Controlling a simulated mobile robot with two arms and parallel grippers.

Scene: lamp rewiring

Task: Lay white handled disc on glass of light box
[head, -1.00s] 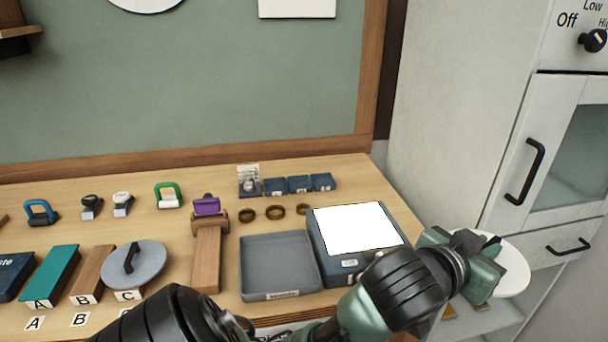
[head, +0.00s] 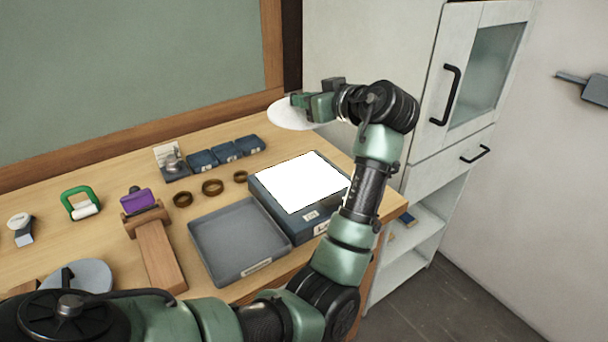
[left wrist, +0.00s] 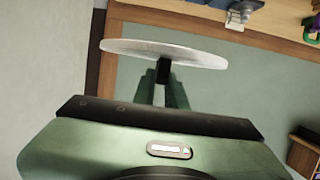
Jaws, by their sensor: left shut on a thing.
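The white handled disc (head: 290,114) is in the grip of my left gripper (head: 303,103), above the back right part of the table. In the left wrist view the disc (left wrist: 165,52) appears nearly edge-on, with its dark handle (left wrist: 163,70) between the green fingers. The light box (head: 325,228) stands at the table's right end, its glass (head: 302,182) lit bright white and bare. The disc is apart from the glass, beyond it in the head view. My right gripper is not in view.
A grey tray (head: 266,268) stands left of the light box. Several brown rings (head: 212,187) and small blue boxes (head: 203,160) lie behind it. A grey handled disc (head: 95,271) is at the lower left. A white cabinet (head: 415,100) stands at the right.

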